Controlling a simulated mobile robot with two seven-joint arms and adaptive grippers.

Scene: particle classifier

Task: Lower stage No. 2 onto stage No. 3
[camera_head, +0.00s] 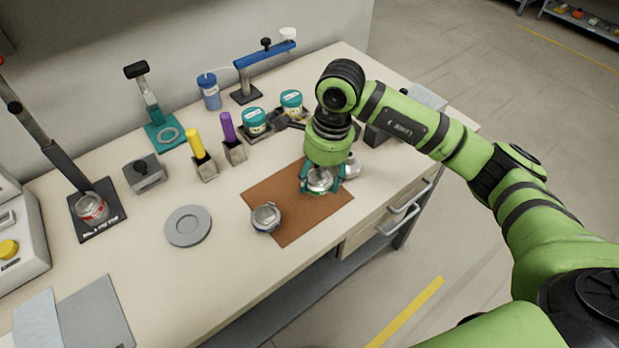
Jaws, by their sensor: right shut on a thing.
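My right gripper (321,185) points down over the brown mat (290,228) and is shut on a small round metal stage (320,180). The gripper hides part of this stage, and I cannot read a number on it. Another round metal stage (266,217) sits on the left part of the mat, open side up, to the left of my gripper and apart from it. A further metal round piece (351,167) shows just right of the gripper, partly hidden. I cannot tell which of these is No. 3. My left gripper is not in view.
A grey disc (188,226) lies left of the mat. Yellow (196,144) and purple (228,128) markers stand behind it. Teal-lidded jars (254,121), a blue arm stand (245,80) and a green stand (160,125) are at the back.

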